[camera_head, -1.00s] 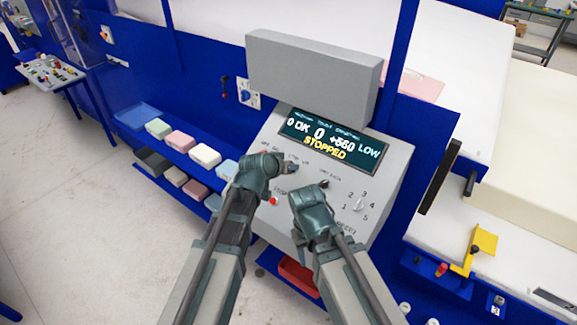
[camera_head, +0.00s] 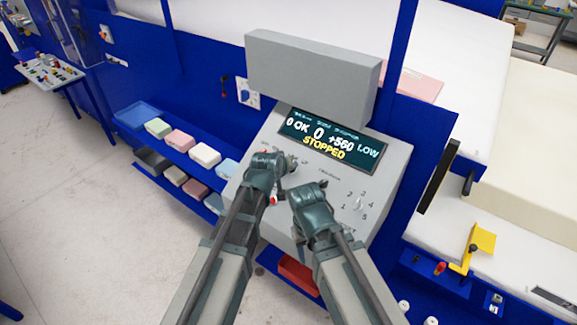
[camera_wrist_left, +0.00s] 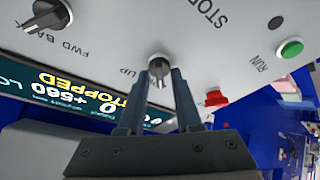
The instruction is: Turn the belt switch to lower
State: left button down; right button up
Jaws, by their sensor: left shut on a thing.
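The switch (camera_wrist_left: 157,60) is a grey knob on the panel beside the printed word UP in the left wrist view. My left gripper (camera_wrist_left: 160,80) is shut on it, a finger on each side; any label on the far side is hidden. In the head view my left gripper (camera_head: 290,163) is at the panel below the display (camera_head: 330,141), which reads STOPPED, +560 and LOW. My right gripper (camera_head: 322,188) is at the panel's middle, and its fingers are too small to judge.
A dark knob marked FWD and BACK (camera_wrist_left: 46,17), a red button (camera_wrist_left: 215,98) and a green RUN button (camera_wrist_left: 290,48) are near the left gripper. A numbered dial (camera_head: 358,204) is right of my right gripper. Shelves with foam blocks (camera_head: 204,155) stand at left.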

pick_arm(q)
jog(key=c, duration=0.9)
grip_release()
jog(key=shift+r, duration=0.1)
jog(key=shift+s+a+r+p, duration=0.15)
jog(key=shift+s+r+p, duration=0.25)
jog(key=shift+p, duration=0.15)
jog(key=p+v, duration=0.8)
jog(key=v, duration=0.4)
jog(key=shift+s, duration=0.25)
